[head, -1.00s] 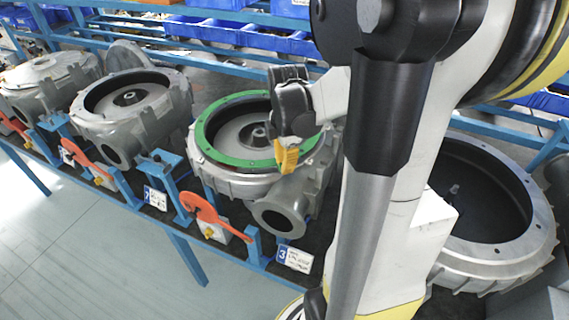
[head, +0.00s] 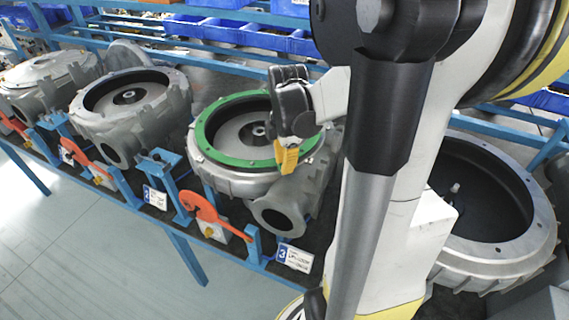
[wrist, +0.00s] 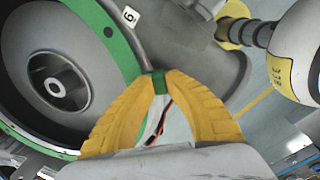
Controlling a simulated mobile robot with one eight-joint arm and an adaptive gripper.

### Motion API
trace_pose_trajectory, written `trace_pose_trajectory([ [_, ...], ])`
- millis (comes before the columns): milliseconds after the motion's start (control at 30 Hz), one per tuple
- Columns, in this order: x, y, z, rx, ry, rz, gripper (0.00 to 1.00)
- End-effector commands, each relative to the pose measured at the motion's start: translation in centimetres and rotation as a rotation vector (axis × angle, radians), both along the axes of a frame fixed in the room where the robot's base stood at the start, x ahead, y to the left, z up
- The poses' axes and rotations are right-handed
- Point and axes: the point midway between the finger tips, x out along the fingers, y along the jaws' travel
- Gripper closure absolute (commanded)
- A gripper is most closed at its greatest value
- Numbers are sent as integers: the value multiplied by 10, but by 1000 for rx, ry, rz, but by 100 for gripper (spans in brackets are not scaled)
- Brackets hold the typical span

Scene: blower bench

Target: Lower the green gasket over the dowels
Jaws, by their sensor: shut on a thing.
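The green gasket (head: 228,160) is a flat ring over the round opening of the grey blower housing (head: 232,180) at station 3. It lies level, on or very near the rim; I cannot tell whether it touches all around. My gripper (head: 287,162), with yellow fingers, is at the ring's right side. In the wrist view, my gripper (wrist: 158,76) is shut on a small green tab of the gasket (wrist: 118,45). The housing's dark bore and hub (wrist: 62,85) show inside the ring. I cannot make out the dowels; part of the ring is hidden behind my gripper.
A second open housing (head: 130,100) stands to the left, and a large open one (head: 490,250) at the right, partly behind my arm. An orange lever (head: 205,208) and a number 3 sign (head: 294,257) are at the bench front. Blue bins (head: 222,32) line the back.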

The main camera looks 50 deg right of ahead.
Motion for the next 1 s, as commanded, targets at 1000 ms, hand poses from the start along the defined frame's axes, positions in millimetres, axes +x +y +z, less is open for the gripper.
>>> trace_pose_trajectory([
  [1000, 0, 0, -6, 0, 0, 0, 65],
])
